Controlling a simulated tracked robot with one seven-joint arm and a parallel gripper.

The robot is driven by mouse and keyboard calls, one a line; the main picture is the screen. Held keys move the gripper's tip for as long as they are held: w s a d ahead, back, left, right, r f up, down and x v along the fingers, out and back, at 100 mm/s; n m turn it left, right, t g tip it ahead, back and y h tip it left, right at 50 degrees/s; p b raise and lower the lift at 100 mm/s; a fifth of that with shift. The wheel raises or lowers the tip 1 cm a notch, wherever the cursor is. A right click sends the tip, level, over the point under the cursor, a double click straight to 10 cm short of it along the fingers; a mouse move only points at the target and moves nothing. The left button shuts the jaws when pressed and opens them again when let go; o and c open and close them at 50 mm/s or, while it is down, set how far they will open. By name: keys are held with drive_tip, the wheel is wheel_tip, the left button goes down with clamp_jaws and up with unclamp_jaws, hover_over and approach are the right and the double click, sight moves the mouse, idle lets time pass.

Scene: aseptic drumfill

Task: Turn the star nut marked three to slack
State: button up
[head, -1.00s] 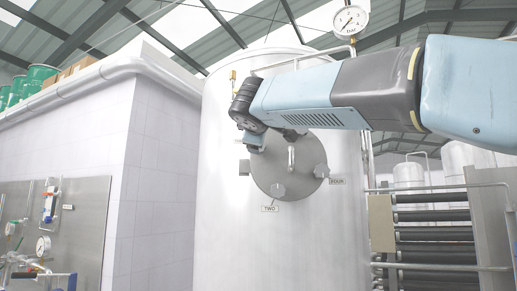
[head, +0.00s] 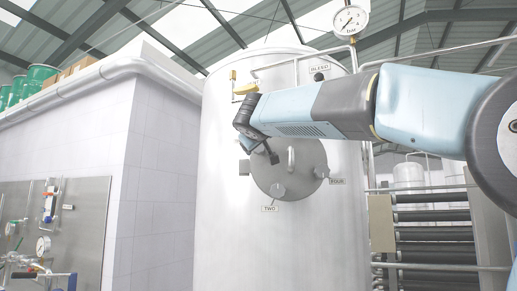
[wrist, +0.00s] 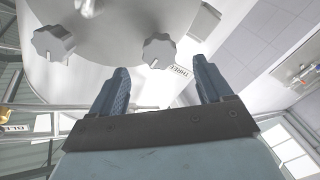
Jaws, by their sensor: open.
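The grey star nut marked three (wrist: 158,50) sits on the rim of the round hatch (wrist: 115,30) in the wrist view. Its label reading THREE (wrist: 183,72) is just beside it. My gripper (wrist: 160,66) is open and empty; the nut appears beyond the fingertips, roughly in line with the gap between them. No contact is visible. In the head view my gripper (head: 272,156) is over the upper left of the hatch (head: 300,176); I cannot make out nut three there.
Another star nut (wrist: 53,42) is on the hatch in the wrist view. In the head view, nuts marked two (head: 278,190) and four (head: 319,172) are on its lower and right rim. A gauge (head: 348,20) and pipe stand above the steel tank (head: 225,220).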

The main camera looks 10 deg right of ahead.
sight(258, 154)
drive_tip(key=x, duration=0.7)
drive_tip(key=shift+w, duration=0.3)
drive_tip(key=shift+c, duration=0.2)
drive_tip(key=c, duration=1)
drive_tip(key=shift+o, duration=0.2)
drive_tip(key=shift+f+n, duration=0.1)
drive_tip(key=shift+n, duration=0.6)
drive_tip(key=o, duration=1)
drive_tip(key=v, duration=1.3)
drive_tip(key=shift+s, duration=0.35)
